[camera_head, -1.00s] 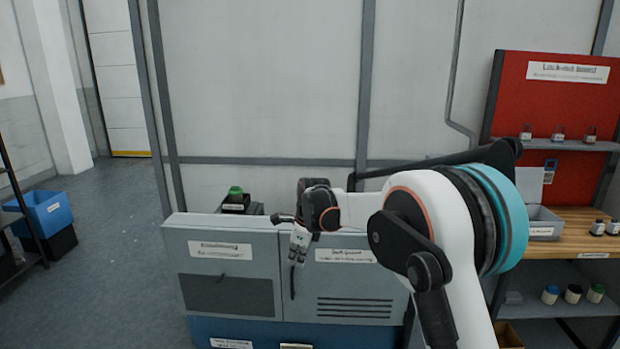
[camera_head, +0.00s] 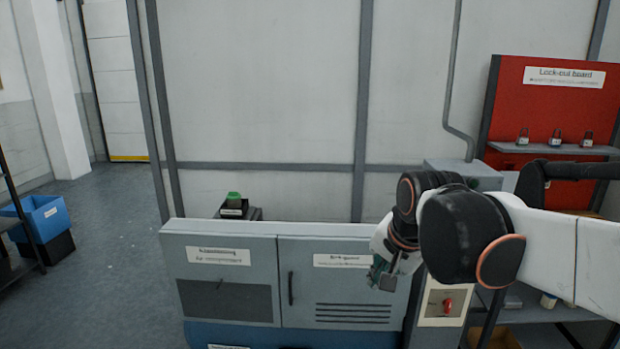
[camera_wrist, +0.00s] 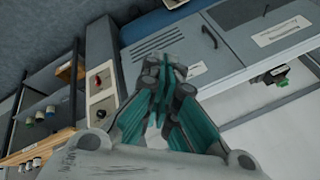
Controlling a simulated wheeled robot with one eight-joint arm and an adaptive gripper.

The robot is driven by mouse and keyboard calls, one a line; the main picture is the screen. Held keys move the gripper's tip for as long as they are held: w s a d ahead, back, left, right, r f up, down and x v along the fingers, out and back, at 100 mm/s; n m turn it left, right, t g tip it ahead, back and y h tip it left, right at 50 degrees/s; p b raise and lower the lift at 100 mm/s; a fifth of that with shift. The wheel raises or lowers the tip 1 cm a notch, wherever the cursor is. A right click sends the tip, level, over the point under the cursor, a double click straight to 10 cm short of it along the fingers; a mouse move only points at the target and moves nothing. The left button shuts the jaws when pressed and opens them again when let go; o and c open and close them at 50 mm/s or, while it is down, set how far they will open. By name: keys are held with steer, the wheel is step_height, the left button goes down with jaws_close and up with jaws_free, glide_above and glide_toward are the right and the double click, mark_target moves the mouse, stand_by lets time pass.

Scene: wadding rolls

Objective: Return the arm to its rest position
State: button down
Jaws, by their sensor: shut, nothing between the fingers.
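My gripper (camera_head: 383,274) hangs at the end of my arm in the head view, in front of the right part of the grey machine cabinet (camera_head: 222,240). In the wrist view my gripper (camera_wrist: 166,75) has its fingers together with nothing between them. The cabinet's vented door (camera_wrist: 190,35) lies beyond the fingertips there. My arm comes in from the right edge of the head view, folded at a dark joint, and hides part of the shelf and bench behind it.
A red lock-out board (camera_head: 565,100) with several padlocks stands at the right. A panel with a red switch (camera_head: 447,304) is close to my gripper, right of the cabinet. A blue bin (camera_head: 45,215) sits at the far left. The floor at left is clear.

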steer(key=s+d+f+n+t, duration=0.1)
steer(key=s+d+f+n, duration=0.2)
steer(key=s, duration=0.5)
steer(key=s+d+f+n+h, duration=0.1)
steer(key=s+d+f+n, duration=0.2)
steer(key=s, duration=0.6)
steer(key=shift+d+n+t, duration=0.15)
steer(key=shift+n+t, duration=0.25)
steer(key=shift+n, duration=0.6)
